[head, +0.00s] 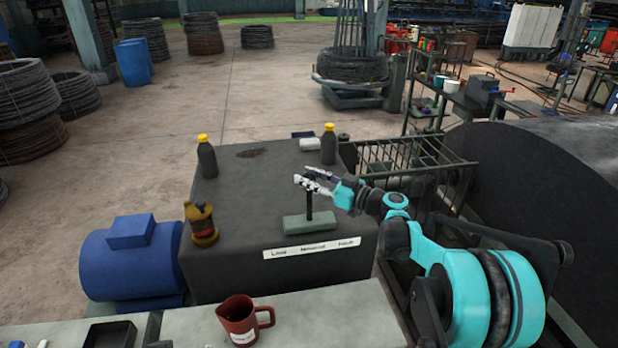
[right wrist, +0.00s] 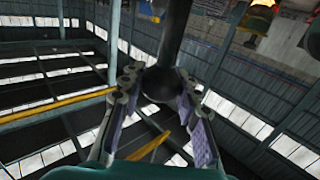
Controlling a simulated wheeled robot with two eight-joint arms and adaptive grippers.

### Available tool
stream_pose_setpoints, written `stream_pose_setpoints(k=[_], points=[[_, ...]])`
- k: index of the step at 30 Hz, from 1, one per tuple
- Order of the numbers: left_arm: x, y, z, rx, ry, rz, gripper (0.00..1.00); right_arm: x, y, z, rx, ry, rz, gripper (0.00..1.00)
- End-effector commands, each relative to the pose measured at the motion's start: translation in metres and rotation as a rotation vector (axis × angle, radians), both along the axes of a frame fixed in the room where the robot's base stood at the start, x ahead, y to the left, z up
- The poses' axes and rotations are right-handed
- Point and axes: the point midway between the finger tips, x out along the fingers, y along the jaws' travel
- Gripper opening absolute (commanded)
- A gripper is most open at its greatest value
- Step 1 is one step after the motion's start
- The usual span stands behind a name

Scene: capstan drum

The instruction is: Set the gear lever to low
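The gear lever (head: 308,207) is a black upright rod on a green-grey base (head: 310,223) on top of the dark cabinet. My right gripper (head: 308,182) is at the lever's top, reaching in from the right. In the right wrist view, the lever's round black knob (right wrist: 161,86) sits between the two fingertips, which appear to touch it on both sides. My left gripper is not in view.
Two dark bottles with yellow caps (head: 207,157) (head: 329,144) and an amber-brown container (head: 201,224) stand on the cabinet. A red mug (head: 240,320) is on the front bench. A blue motor (head: 132,259) is at left. A metal rack (head: 405,158) and large dark drum (head: 560,190) are at right.

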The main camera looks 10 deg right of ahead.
Motion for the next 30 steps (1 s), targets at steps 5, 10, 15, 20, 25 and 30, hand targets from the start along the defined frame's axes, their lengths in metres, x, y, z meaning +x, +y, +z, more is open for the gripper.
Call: stream_pose_setpoints(k=[5, 10, 15, 20, 25, 30], points=[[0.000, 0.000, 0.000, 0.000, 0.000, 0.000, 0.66, 0.000, -0.001, 0.000, 0.000, 0.000, -0.001, 0.00], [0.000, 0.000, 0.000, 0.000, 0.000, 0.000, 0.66, 0.000, 0.000, 0.000, -0.004, 0.000, -0.001, 0.00], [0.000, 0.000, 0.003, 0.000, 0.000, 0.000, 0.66, 0.000, 0.008, 0.001, -0.047, -0.001, -0.001, 0.00], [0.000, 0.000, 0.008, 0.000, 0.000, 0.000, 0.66, 0.000, 0.024, 0.001, -0.133, 0.000, 0.001, 0.00], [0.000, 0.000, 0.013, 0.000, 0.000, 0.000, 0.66, -0.001, 0.044, -0.003, -0.250, 0.000, 0.002, 0.00], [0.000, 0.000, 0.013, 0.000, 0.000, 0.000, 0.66, -0.001, 0.063, -0.010, -0.359, 0.000, 0.002, 0.00]])
